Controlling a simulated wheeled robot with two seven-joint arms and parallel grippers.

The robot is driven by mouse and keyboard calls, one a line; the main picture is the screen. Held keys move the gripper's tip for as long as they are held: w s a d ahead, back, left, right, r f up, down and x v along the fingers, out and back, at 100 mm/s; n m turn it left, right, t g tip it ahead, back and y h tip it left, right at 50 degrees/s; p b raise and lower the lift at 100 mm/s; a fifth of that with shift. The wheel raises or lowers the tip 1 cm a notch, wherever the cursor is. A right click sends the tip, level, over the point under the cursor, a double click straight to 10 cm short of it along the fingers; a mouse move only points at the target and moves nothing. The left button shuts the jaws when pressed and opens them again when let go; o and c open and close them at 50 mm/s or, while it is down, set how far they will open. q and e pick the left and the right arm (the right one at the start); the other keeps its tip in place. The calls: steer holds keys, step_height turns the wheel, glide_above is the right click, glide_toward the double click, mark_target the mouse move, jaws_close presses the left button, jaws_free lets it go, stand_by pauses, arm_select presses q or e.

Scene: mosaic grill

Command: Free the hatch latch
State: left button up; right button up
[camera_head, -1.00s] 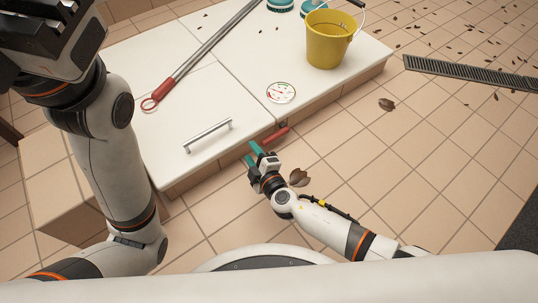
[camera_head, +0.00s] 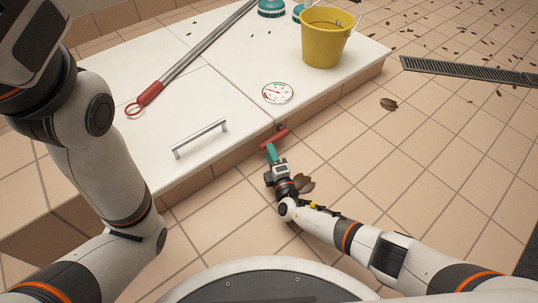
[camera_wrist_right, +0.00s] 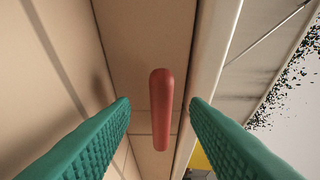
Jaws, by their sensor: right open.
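The red latch handle (camera_head: 274,139) sticks out at the tiled front of the white counter, just below its edge. In the right wrist view the red handle (camera_wrist_right: 161,108) lies between the two green fingers, with a gap on each side. My right gripper (camera_head: 271,153) is open and close to the handle; in the wrist view its fingers (camera_wrist_right: 160,110) are spread wide. The hatch (camera_head: 205,120) is a white panel with a metal bar handle (camera_head: 200,138), lying flat and closed. My left arm is at the left; its fingertips are not clearly shown.
On the counter stand a yellow bucket (camera_head: 322,45), a round dial (camera_head: 277,92) and a long red-handled tool (camera_head: 150,93). Brown leaves lie on the tiled floor, one large leaf (camera_head: 304,184) beside my right wrist. A drain grate (camera_head: 465,71) is at the right.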

mark_target(274, 139)
steer(key=shift+b+x, duration=0.45)
steer(key=shift+x, duration=1)
steer(key=shift+c, duration=0.3)
jaws_close()
